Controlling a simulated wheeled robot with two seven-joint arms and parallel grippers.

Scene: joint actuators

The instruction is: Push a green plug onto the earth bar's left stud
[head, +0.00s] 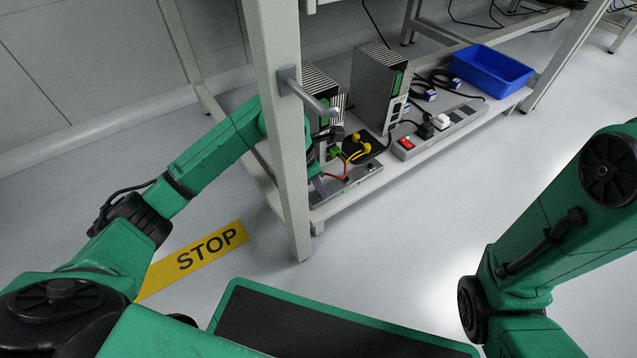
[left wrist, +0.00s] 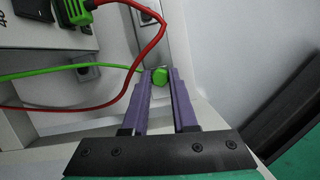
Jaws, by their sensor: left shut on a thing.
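My left gripper (head: 320,187) reaches in behind the table leg at the lower shelf; its purple fingers show only partly there. In the left wrist view its two fingers (left wrist: 160,80) are shut on a green plug (left wrist: 160,77) at their tips. A green cable (left wrist: 60,70) runs from the plug to the left. A low grey metal bar (head: 352,185) lies at the shelf's front edge, right of the gripper; I take it for the earth bar. I cannot make out its left stud or whether the plug touches it. My right gripper is out of view; only its arm shows.
A red cable (left wrist: 150,48) loops close beside the fingers. The table leg (head: 283,130) stands in front of my left forearm. Grey drive units (head: 378,85), a power strip (head: 455,128) and a blue bin (head: 492,68) stand on the shelf. Open floor lies in front.

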